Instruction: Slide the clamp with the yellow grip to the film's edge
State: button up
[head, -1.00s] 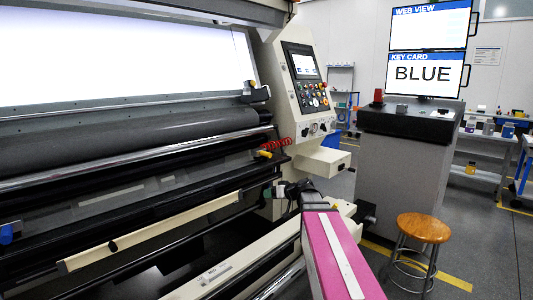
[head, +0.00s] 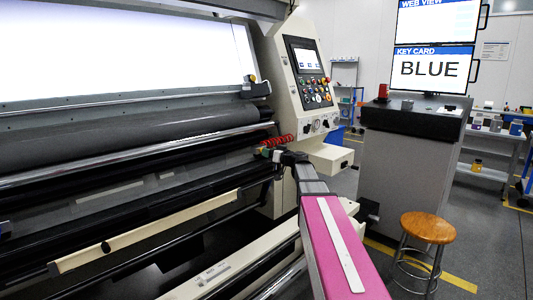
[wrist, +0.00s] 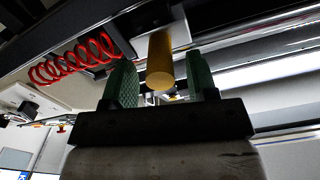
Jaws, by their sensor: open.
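The clamp's yellow grip (wrist: 160,62) is a short cylinder in the wrist view, its round end facing the camera. My gripper (head: 264,151) is at the right end of the machine's rails in the head view, where it hides the yellow grip. In the wrist view my gripper (wrist: 160,85) is open, with one green padded finger on each side of the grip. Small gaps seem to show between pads and grip. The clamp's body is mostly hidden behind the grip. I cannot make out the film's edge.
A coiled red hose (head: 280,141) hangs close by my gripper and also shows in the wrist view (wrist: 75,60). The control panel (head: 308,75) stands just right of it. A cream bar (head: 150,230) runs below the rails. A wooden stool (head: 428,228) stands at the right.

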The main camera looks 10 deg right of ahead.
jog(key=shift+x, duration=1.2)
grip_shut()
jog(key=w+d, duration=0.1)
jog(key=d, duration=0.1)
jog(key=w+d, duration=0.2)
grip_release()
jog(key=v, duration=1.1)
